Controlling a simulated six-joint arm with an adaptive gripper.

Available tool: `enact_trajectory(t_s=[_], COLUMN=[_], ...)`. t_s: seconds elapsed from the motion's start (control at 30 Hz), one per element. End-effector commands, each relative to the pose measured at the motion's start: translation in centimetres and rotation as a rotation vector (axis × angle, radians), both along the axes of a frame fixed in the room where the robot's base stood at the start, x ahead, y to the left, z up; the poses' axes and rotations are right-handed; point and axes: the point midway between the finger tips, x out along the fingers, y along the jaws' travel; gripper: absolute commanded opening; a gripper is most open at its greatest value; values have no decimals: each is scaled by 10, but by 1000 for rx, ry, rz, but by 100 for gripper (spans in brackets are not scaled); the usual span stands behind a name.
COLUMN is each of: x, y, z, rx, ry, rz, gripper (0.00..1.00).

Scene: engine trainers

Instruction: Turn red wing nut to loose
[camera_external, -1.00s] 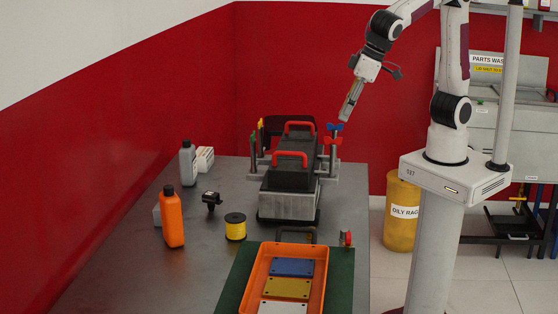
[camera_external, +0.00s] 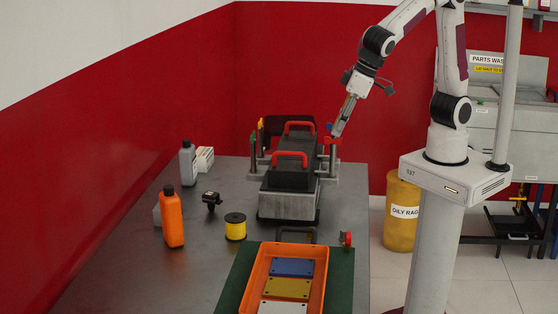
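The red wing nut (camera_external: 331,141) sits on top of a post at the right side of the engine trainer (camera_external: 290,205). A blue wing nut (camera_external: 329,126) shows just behind it, partly hidden by my gripper. My gripper (camera_external: 337,132) points down and slightly left, with its fingertips at or just above the red wing nut. The fingertips overlap the wing nut area in this view, so I cannot tell whether they touch it or straddle it. The finger gap is too small to make out.
Red handles (camera_external: 290,155) stand up from the trainer's dark top, left of my gripper. Other posts with a yellow (camera_external: 261,123) and a green top stand on its left side. An orange tray (camera_external: 262,275) with coloured plates lies in front. Bottles (camera_external: 172,218) stand at left.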

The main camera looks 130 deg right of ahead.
Motion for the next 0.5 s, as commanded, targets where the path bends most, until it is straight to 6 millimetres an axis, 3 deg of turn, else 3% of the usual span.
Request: enact_trajectory(t_s=[0.23,0.5], x=[6,8], y=[-6,-8], z=[-21,-26], rx=[0,0], ry=[1,0], rz=[0,0], gripper=[21,21])
